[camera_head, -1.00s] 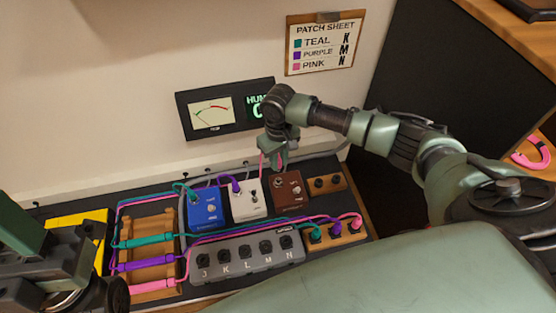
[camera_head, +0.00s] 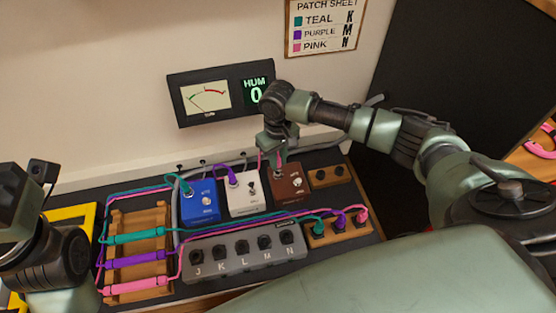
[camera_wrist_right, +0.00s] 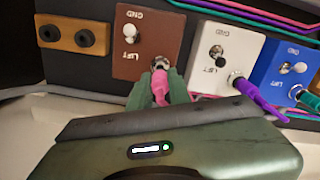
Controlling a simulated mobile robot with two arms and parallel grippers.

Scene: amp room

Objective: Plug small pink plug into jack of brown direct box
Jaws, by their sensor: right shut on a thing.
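The brown direct box (camera_head: 287,183) stands at the right end of the row of boxes; it also shows in the right wrist view (camera_wrist_right: 145,42). Its metal jack (camera_wrist_right: 164,62) is at the edge facing my gripper. My right gripper (camera_wrist_right: 158,92) is shut on the small pink plug (camera_wrist_right: 160,88), whose front end is at the jack. I cannot tell how deep it sits. In the head view the right gripper (camera_head: 277,150) is over the box's back edge and hides most of the plug. The left arm shows at the left edge, its fingers not clear.
A white box (camera_head: 243,197) and a blue box (camera_head: 200,205) hold purple and teal plugs. A grey strip (camera_head: 220,262) with lettered sockets lies in front. Wooden cable rack (camera_head: 150,220) is left; wooden blocks (camera_head: 325,178) are right. The meter (camera_head: 212,97) reads HUM 0.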

